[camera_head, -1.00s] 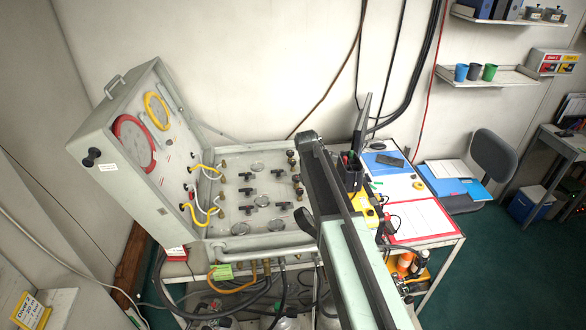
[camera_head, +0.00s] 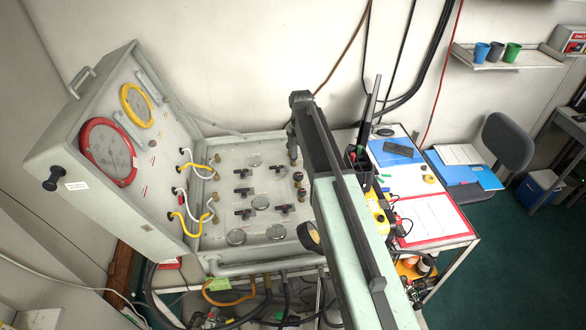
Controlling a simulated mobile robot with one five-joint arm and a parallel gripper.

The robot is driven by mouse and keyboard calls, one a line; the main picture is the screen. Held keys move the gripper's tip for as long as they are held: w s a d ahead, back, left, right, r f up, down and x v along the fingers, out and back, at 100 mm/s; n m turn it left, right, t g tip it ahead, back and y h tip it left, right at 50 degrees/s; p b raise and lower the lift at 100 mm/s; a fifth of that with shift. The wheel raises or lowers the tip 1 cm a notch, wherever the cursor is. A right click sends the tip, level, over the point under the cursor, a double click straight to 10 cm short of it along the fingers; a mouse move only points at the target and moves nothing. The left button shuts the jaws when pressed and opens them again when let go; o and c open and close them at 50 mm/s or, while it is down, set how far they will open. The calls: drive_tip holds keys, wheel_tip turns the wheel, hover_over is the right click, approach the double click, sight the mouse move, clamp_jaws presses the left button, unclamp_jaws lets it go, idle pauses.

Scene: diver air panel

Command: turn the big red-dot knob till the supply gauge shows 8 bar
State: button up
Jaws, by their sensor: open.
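The grey panel case (camera_head: 120,215) stands open at the left, its lid upright and its valve panel lying flat. The lid holds a large red-ringed gauge (camera_head: 108,152) and a smaller yellow-ringed gauge (camera_head: 137,105); their readings are too small to make out. Several small round gauges, one at the front (camera_head: 236,237), sit among black valve handles (camera_head: 244,191). Small knobs with reddish marks (camera_head: 299,177) line the panel's right edge. I cannot tell which is the red-dot knob or the supply gauge. My arm crosses the panel's right side; my gripper cannot be made out.
A table to the right holds a red-framed sheet (camera_head: 432,218), a dark pen holder (camera_head: 357,160) and a yellow item (camera_head: 375,210). Hoses (camera_head: 225,298) hang below the panel.

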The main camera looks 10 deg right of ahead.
sight(299, 175)
drive_tip(key=f+b, duration=0.8)
drive_tip(key=shift+a, duration=0.35)
drive_tip(key=shift+r, duration=0.1)
drive_tip(key=shift+s, duration=0.1)
clamp_jaws()
drive_tip(key=shift+d, duration=0.2)
